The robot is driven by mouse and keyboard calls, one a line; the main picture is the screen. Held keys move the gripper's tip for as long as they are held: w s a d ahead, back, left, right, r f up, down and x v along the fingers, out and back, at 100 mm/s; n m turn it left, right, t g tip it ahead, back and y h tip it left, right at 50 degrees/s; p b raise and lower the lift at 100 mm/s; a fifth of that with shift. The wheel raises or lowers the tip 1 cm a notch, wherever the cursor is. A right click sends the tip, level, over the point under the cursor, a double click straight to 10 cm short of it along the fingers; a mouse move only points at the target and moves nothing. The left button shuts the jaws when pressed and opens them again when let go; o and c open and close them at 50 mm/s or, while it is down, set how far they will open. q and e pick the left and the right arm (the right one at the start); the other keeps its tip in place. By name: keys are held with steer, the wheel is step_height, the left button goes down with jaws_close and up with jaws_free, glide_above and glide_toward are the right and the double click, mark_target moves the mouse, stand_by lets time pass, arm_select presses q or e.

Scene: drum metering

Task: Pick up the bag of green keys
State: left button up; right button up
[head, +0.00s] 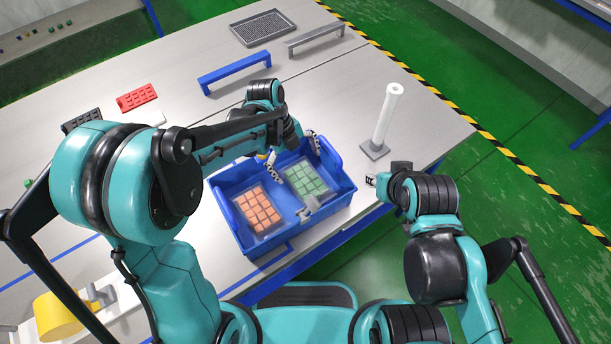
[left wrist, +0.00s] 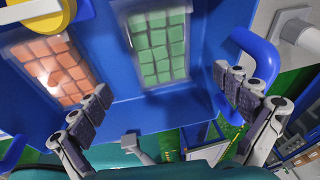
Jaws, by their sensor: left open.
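The bag of green keys (head: 306,180) lies in the right half of a blue bin (head: 246,238). It is a clear bag of green square caps. It also shows in the left wrist view (left wrist: 158,48), upper middle. A bag of orange keys (head: 259,209) lies to its left in the bin. My left gripper (head: 295,160) is open above the bin, its fingers spread to either side of the green bag and apart from it; the fingers also show in the left wrist view (left wrist: 162,85). My right gripper (head: 371,180) is right of the bin; its jaws are too small to read.
A white post on a grey base (head: 386,120) stands right of the bin. Blue (head: 234,72) and grey (head: 316,40) bar handles, a dark tray (head: 263,28) and a red block (head: 137,97) are farther back. The table's right edge is near the bin.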

mark_target(305, 179)
arm_select(q)
steer(key=shift+b+x, duration=0.4)
steer(key=shift+x, duration=0.75)
steer(key=x, duration=0.1)
steer(key=b+x, duration=0.2)
steer(key=x, duration=0.1)
steer(key=shift+w+a+f, duration=0.15)
steer(key=shift+w+f, duration=0.1)
steer(key=shift+w, duration=0.15)
steer(key=shift+f, duration=0.4)
steer(key=shift+c, duration=0.9)
steer(key=c, duration=0.9)
